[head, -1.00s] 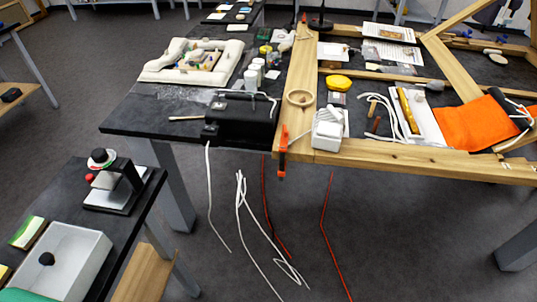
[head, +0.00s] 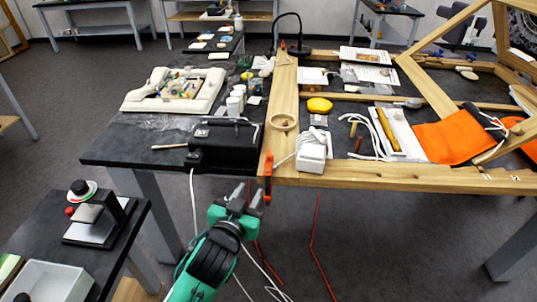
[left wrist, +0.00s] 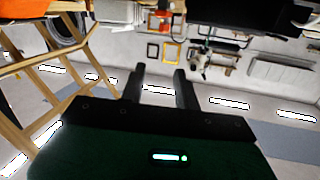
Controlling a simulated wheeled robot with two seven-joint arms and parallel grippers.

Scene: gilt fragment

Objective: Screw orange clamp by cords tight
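The orange clamp (head: 267,176) hangs upright on the front edge of the wooden frame (head: 390,178), beside the black box. White cords (head: 193,205) and red cords (head: 313,240) hang below the table edge near it. My left gripper (head: 247,196) is just below and left of the clamp, apart from it as far as I can tell. Its two fingers stand apart with nothing between them, and they also show in the left wrist view (left wrist: 159,84). Whether the clamp is tight cannot be seen. My right gripper is not in view.
A black box (head: 225,145) sits at the table's front edge, left of the clamp. A white block-like device (head: 312,152) stands on the frame to the right. A smaller black table (head: 85,235) with a white tray (head: 55,283) is at lower left.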

